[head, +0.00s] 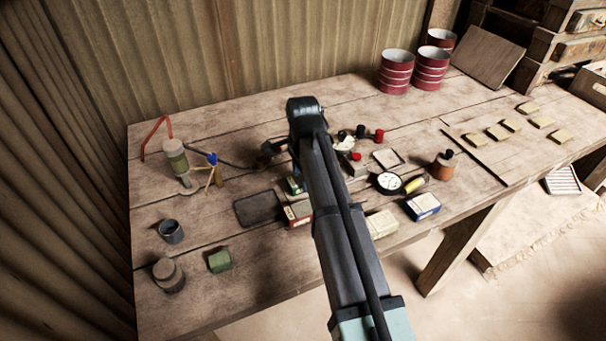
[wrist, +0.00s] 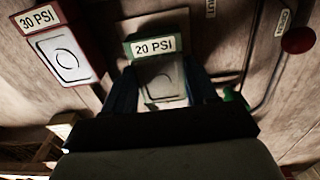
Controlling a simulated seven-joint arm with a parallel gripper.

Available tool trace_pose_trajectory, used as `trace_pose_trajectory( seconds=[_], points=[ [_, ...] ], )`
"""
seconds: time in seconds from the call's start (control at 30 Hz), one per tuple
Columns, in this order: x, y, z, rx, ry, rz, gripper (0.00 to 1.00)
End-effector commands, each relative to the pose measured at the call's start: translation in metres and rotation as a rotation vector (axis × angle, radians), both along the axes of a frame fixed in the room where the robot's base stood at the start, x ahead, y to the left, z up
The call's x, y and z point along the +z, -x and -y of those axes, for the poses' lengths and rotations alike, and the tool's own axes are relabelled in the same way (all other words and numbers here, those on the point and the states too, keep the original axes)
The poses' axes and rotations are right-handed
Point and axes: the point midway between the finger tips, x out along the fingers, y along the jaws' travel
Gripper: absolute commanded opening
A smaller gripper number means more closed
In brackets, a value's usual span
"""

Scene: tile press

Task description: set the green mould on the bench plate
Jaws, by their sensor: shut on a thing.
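The green mould (wrist: 150,47), labelled 20 PSI, is between the two dark fingers of my gripper (wrist: 163,78) in the wrist view. My gripper is shut on it. In the head view only a small green part of the mould (head: 294,186) shows left of my arm, which hides the rest and the fingers. I cannot tell whether it touches the bench. A dark flat plate (head: 258,209) lies left of my arm, and a small pale plate with a dark rim (head: 388,158) lies right of it. I cannot tell which is the bench plate.
A red mould labelled 30 PSI (wrist: 62,55) stands close beside the green one; it also shows in the head view (head: 298,213). A blue box (head: 422,206), a gauge (head: 389,182) and red knobs lie right of my arm.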

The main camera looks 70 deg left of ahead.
Motion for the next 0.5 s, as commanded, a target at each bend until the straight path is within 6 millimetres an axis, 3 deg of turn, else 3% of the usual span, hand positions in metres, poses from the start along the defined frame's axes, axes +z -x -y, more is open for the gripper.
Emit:
trace_pose_trajectory(
  seconds=[0.5],
  points=[
    [-0.0060, 0.0000, 0.0001, 0.000, 0.000, 0.000, 0.15]
  ],
)
